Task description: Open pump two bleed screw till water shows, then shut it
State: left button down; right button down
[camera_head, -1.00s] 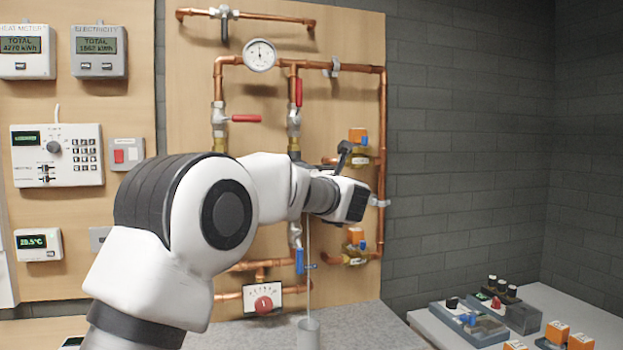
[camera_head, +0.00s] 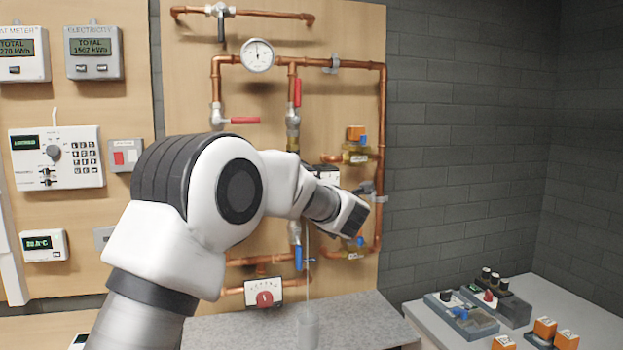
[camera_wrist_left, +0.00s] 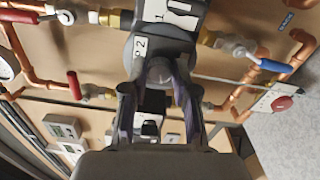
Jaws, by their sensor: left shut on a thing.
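Pump two (camera_wrist_left: 165,42), a dark body with a "P2" tag (camera_wrist_left: 140,46), fills the top middle of the left wrist view. Its round grey bleed screw (camera_wrist_left: 159,71) sits between the fingers of my left gripper (camera_wrist_left: 160,84), which is shut on it. In the head view my left arm hides most of the pump and the gripper. My right gripper is not in view.
Copper pipes (camera_head: 381,130) surround the pump, with a red-handled valve (camera_head: 244,121) and a blue-handled valve (camera_head: 298,258). A pressure gauge (camera_head: 258,55) is above. A side table (camera_head: 420,312) at lower right holds several parts.

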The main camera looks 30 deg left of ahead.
pick_arm(q)
jog(key=shift+m+p, duration=1.5)
jog(key=shift+m, duration=0.6)
jog(key=c, duration=1)
grip_release()
jog(key=shift+c, duration=0.2)
jog(key=shift+o, duration=0.8)
jog(key=shift+a, duration=0.15)
jog(key=v, duration=1.2)
jog(key=shift+w+f, duration=0.1)
